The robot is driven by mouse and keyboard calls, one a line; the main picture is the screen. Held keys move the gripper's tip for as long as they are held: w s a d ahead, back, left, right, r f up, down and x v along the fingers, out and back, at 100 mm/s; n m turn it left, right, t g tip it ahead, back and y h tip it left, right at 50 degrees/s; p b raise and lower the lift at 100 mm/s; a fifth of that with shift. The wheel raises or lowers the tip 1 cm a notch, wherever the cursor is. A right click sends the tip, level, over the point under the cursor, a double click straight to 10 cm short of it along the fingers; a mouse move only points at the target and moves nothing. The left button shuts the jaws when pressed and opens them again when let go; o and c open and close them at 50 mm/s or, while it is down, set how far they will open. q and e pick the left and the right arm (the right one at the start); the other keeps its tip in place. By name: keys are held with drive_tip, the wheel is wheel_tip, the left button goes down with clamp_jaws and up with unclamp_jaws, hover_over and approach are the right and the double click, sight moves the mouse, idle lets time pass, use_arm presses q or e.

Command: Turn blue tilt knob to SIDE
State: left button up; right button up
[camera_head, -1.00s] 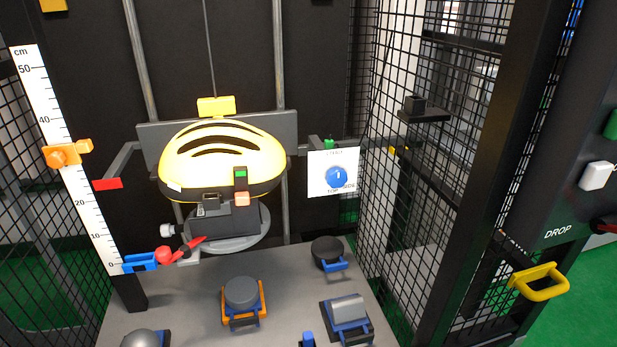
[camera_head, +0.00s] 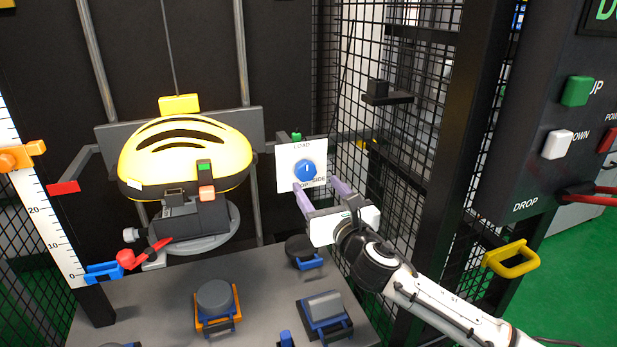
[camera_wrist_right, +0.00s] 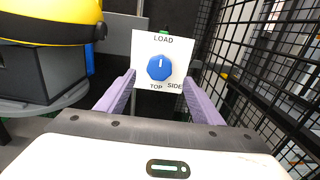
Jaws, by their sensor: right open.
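The blue tilt knob (camera_head: 306,171) sits on a white plate (camera_head: 285,160) marked LOAD above, TOP below and SIDE at lower right. The knob also shows in the right wrist view (camera_wrist_right: 159,67), where its white mark points up toward LOAD. My right gripper (camera_head: 319,187) is open, its two pale purple fingers reaching toward the plate. In the wrist view the fingers (camera_wrist_right: 159,82) stand on either side of and a little below the knob, with nothing between them. I cannot tell whether they touch the plate. My left gripper is not in view.
A yellow helmet (camera_head: 185,150) hangs left of the plate. A wire mesh wall (camera_head: 405,150) stands close on the right. Several anvils, including a round one (camera_head: 214,296), lie on the grey table below. A yellow handle (camera_head: 512,259) and a control panel are at right.

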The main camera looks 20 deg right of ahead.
sight(307, 173)
drive_tip(key=w, duration=0.5)
drive_tip(key=shift+w+a+b, duration=0.1)
drive_tip(key=shift+w+b, duration=0.3)
drive_tip(key=shift+w, duration=0.6)
drive_tip(key=c, duration=1)
drive_tip(key=shift+c, duration=0.2)
